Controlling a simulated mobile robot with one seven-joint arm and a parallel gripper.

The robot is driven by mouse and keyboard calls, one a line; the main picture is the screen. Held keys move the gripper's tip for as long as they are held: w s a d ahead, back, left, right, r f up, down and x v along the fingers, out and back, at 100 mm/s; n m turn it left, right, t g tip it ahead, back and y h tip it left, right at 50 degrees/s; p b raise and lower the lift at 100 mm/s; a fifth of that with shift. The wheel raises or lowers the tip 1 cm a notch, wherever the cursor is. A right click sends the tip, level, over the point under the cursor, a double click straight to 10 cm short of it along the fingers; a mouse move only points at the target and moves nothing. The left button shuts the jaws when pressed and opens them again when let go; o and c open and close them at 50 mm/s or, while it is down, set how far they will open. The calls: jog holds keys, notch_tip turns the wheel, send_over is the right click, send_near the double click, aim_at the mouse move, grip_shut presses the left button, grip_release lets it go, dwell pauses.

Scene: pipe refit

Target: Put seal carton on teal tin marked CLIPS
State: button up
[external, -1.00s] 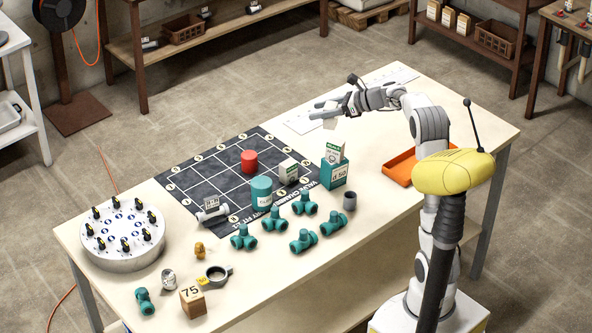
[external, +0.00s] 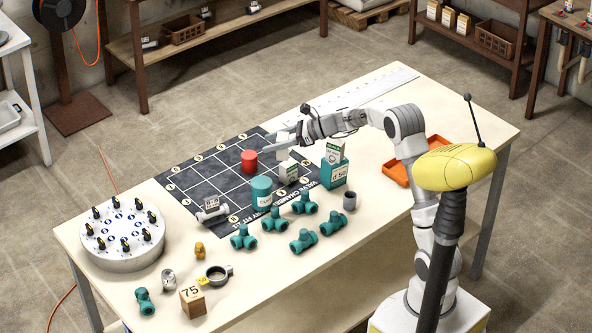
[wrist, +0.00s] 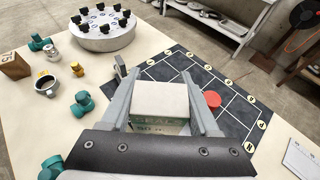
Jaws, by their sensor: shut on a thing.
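My gripper (external: 283,145) is shut on the seal carton (external: 283,154), a small pale box held in the air above the dark mat. In the wrist view the carton (wrist: 160,98) sits between the two fingers (wrist: 160,105), with green lettering on its near face. The teal tin (external: 261,189) is a round can with a white label, too small to read surely, standing upright on the mat's near part. The held carton is apart from the tin, above and to its right in the external view. The tin does not show in the wrist view, probably hidden behind the carton.
Several teal pipe fittings (external: 274,218) lie in front. An orange tray (external: 397,170) lies right.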

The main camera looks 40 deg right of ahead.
jog(key=w+a+f, duration=0.1)
jog(key=a, duration=0.1)
jog(key=w+a+f, duration=0.1)
jog(key=a, duration=0.1)
jog(key=w+a+f+b, duration=0.1)
jog(key=a+f, duration=0.1)
jog(key=shift+a, duration=0.1)
jog(key=shift+f+b, duration=0.55)
jog(key=shift+f, duration=1.5)
jog(key=shift+f, duration=0.15)
jog(key=shift+f, duration=0.15)
jog(key=o, duration=1.4)
jog(key=shift+r, duration=0.25)
